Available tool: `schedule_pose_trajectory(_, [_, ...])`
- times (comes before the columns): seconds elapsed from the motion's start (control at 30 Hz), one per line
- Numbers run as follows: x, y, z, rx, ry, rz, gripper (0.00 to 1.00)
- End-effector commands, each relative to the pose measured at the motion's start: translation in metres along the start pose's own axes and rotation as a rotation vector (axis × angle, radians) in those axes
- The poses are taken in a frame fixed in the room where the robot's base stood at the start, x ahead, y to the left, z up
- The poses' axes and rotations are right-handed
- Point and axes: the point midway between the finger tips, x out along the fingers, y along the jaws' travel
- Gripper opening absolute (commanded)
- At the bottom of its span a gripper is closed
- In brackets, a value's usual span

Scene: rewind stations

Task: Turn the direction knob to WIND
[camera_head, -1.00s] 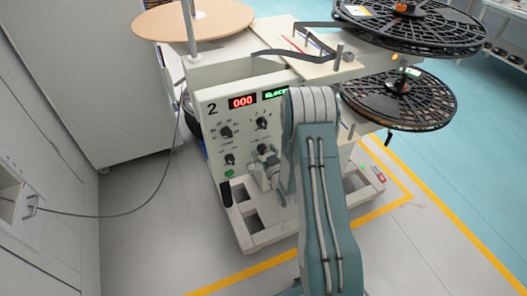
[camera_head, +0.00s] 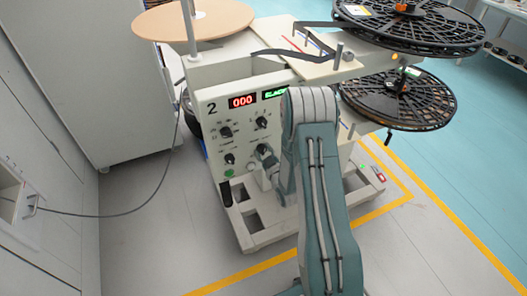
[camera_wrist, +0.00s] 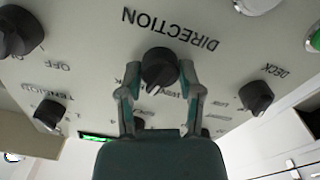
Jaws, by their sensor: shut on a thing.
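The direction knob (camera_wrist: 158,64) is black and round, under an upside-down DIRECTION label in the wrist view. My gripper (camera_wrist: 160,72) has one finger on each side of it and is shut on the knob. Smaller lettering shows between my fingers, partly covered; I cannot tell which mark the knob points to. In the head view my gripper (camera_head: 264,152) is at the front panel (camera_head: 212,177) of station 2, and the knob is hidden there.
Beside the held knob are the deck knob (camera_wrist: 257,97), the tension knob (camera_wrist: 48,114) and another large black knob (camera_wrist: 18,32). A green button (camera_head: 229,172) sits low on the panel. Black reels (camera_head: 395,98) overhang at the right. The floor in front is clear.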

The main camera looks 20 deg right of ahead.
Motion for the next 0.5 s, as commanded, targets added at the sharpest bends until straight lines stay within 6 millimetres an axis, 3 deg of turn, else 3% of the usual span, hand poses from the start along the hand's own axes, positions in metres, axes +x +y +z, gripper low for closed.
schedule_pose_trajectory(0.5, [0.0013, -0.0026, -0.0007, -0.474, 0.004, -0.003, 0.0])
